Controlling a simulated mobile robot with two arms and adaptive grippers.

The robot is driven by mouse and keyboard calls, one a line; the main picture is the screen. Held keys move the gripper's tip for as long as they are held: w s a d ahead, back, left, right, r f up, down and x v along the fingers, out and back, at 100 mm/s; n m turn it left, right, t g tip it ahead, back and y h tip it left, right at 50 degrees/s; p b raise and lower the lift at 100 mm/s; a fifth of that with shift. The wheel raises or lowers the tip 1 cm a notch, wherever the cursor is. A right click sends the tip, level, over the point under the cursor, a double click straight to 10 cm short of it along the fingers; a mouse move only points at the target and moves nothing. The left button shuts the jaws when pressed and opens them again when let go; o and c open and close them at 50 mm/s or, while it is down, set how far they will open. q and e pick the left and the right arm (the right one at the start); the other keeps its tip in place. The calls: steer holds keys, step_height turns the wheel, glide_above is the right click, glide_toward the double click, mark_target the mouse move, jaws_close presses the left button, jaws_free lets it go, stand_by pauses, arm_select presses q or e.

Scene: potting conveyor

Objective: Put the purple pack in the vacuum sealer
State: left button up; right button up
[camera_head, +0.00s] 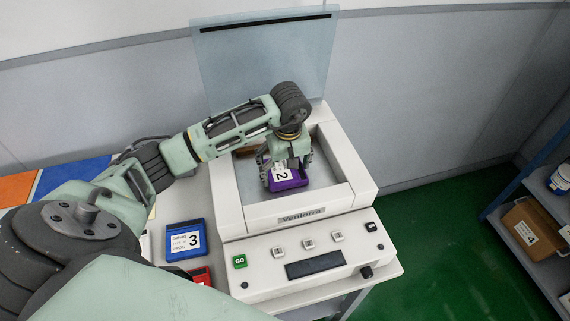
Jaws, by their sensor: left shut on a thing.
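The purple pack (287,184), with a white label reading 2, is inside the chamber of the vacuum sealer (364,189). My left gripper (285,165) points down into the chamber and is shut on the purple pack. I cannot tell whether the pack touches the chamber floor. The sealer's clear lid (265,60) stands open, upright at the back. The green GO button (240,261) is at the front left of the control panel. My right gripper is not in view.
A blue pack (184,240) labelled 3 lies on the table left of the sealer, with a red pack (200,277) nearer me, partly hidden. Orange and blue areas (75,174) lie at the far left. A shelf with a cardboard box (531,232) stands at the right beyond green floor.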

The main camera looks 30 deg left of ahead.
arm_select(q)
steer(key=o, duration=0.9)
steer(key=shift+d+f, duration=0.1)
steer(key=shift+c, duration=0.2)
steer(key=o, duration=0.4)
steer(key=shift+c, duration=0.2)
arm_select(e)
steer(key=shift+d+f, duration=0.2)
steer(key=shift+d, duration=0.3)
